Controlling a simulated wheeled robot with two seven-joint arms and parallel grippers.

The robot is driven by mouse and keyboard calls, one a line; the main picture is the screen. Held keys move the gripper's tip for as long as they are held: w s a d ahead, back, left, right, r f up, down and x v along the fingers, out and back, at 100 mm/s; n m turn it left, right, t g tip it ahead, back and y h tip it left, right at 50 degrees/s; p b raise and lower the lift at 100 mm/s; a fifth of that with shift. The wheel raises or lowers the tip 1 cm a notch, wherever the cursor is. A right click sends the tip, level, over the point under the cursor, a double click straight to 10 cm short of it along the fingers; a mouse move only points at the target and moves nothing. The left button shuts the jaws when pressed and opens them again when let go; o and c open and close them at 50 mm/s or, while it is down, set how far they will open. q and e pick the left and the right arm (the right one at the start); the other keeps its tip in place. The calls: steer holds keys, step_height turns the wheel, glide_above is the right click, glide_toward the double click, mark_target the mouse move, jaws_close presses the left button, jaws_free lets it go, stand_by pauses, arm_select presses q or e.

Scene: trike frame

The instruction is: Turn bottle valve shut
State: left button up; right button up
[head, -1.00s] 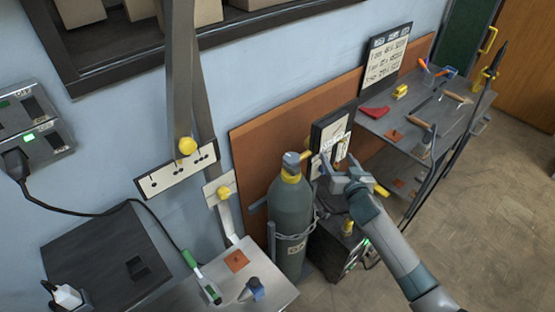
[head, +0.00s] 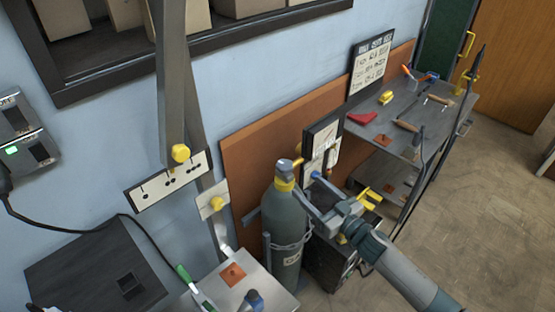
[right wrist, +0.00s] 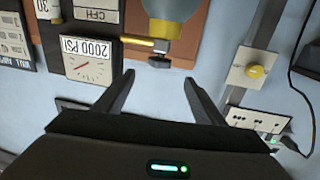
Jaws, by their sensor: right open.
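The gas bottle (head: 287,232) is grey-green and stands upright against the wall, with a chain around it. A yellow collar (head: 284,184) and a grey valve cap (head: 284,167) sit on top. The right wrist view shows the bottle (right wrist: 172,12) upside down, with a brass stem and a dark valve end (right wrist: 159,62). My right gripper (head: 306,184) is open and empty, just right of the bottle's neck. In the right wrist view its open fingers (right wrist: 158,78) point toward the dark valve end, apart from it. My left gripper is out of view.
A gauge panel marked 2000 PSI (right wrist: 90,62) hangs close to the fingers. A grey bench (head: 238,285) stands left of the bottle. A tool table (head: 385,115) with several tools stands at the right. Bare floor lies at the lower right.

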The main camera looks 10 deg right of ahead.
mark_target(280, 161)
steer(key=p+x, duration=0.2)
steer(key=x, duration=1.3)
steer(key=shift+w, duration=0.15)
steer(key=shift+x, duration=0.85)
steer(key=shift+a, duration=0.1)
steer(key=c, duration=1.1)
